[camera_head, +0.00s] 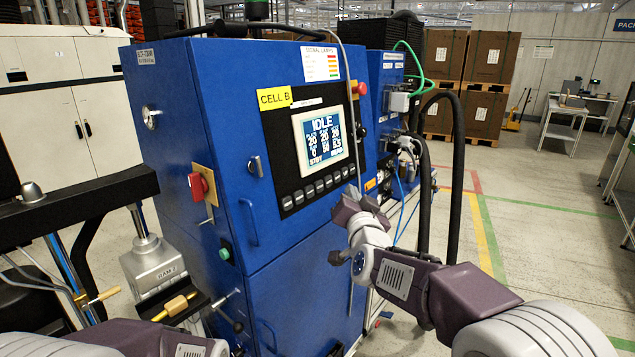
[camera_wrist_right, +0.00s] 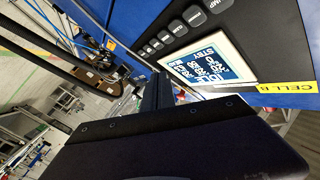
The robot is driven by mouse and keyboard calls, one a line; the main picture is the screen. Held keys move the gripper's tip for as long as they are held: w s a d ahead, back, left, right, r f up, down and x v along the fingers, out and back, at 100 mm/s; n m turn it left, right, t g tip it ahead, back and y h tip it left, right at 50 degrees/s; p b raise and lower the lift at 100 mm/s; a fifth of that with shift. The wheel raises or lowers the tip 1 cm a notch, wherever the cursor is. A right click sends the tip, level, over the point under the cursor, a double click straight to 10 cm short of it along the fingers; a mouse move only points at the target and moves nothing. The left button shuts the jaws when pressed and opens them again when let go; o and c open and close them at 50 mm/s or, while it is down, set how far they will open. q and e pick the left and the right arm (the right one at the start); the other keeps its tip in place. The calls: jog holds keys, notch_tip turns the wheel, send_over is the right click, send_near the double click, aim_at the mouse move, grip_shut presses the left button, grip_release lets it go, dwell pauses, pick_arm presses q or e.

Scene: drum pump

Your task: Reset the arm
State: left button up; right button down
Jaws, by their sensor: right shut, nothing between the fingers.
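My right gripper (camera_head: 347,205) is shut and empty, in front of the blue CELL B cabinet (camera_head: 225,130), just below the row of panel buttons. I cannot tell whether it touches the panel. In the right wrist view its dark fingers (camera_wrist_right: 157,92) point toward the screen (camera_wrist_right: 208,70) and buttons. The screen (camera_head: 322,138) reads IDLE and STBY. My left arm shows only as a link at the bottom left of the head view; its gripper is out of view.
A red switch (camera_head: 198,186) and a green button (camera_head: 224,254) are on the cabinet's left face. A metal ram block (camera_head: 155,265) stands at the left. Black hoses (camera_head: 457,170) hang right of the panel. Open floor (camera_head: 545,235) lies to the right.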

jog(key=s+d+f+n+g+h, duration=0.1)
jog(key=s+d+f+g, duration=0.25)
jog(key=d+f, duration=0.35)
jog(key=s+d+f+g+h, duration=0.1)
jog(key=s+d+f+g, duration=0.3)
jog(key=f, duration=0.5)
jog(key=s+d+f+n+g, duration=0.1)
jog(key=s+f+g, duration=0.2)
jog(key=s+f, duration=0.45)
jog(key=s+d+f+n+g, duration=0.1)
jog(key=s+f+g, duration=0.25)
jog(key=s, duration=0.65)
jog(key=s+f+n+g, duration=0.25)
jog(key=s+f, duration=0.35)
jog(key=s, duration=0.3)
notch_tip(320, 180, up, 14)
jog(key=p, duration=1.4)
jog(key=shift+w+d+f+m, duration=0.15)
jog(key=shift+w+f+m, duration=0.1)
jog(key=shift+m, duration=0.2)
jog(key=shift+g, duration=0.25)
